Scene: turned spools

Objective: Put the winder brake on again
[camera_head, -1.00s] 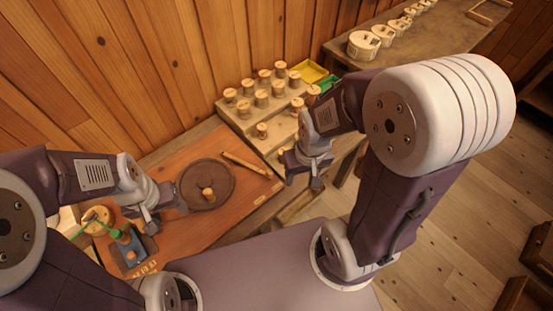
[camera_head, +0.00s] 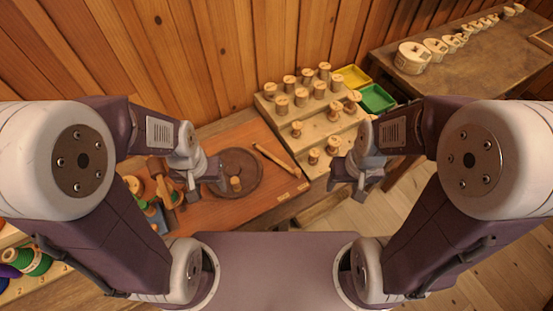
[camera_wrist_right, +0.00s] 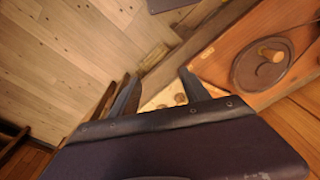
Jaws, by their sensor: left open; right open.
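The winder is mostly hidden behind my left arm in the head view; a blue part (camera_head: 155,217) and an orange-brown wooden part (camera_head: 165,190) show. I cannot make out the brake for certain. A dark round disc (camera_head: 243,163) with a small wooden knob (camera_head: 236,184) lies on the reddish work board (camera_head: 225,209); the disc also shows in the right wrist view (camera_wrist_right: 252,75). My left gripper (camera_head: 207,188) is open above the board, left of the disc. My right gripper (camera_head: 347,188) is open and empty, right of the board; its fingers (camera_wrist_right: 156,92) show in the wrist view.
A stepped rack (camera_head: 325,130) holds several wooden spools. A thin wooden stick (camera_head: 274,160) lies on the board. Yellow (camera_head: 353,77) and green (camera_head: 377,98) trays stand behind. Pale spools line a back table (camera_head: 455,75). Coloured spools (camera_head: 30,260) stand at lower left.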

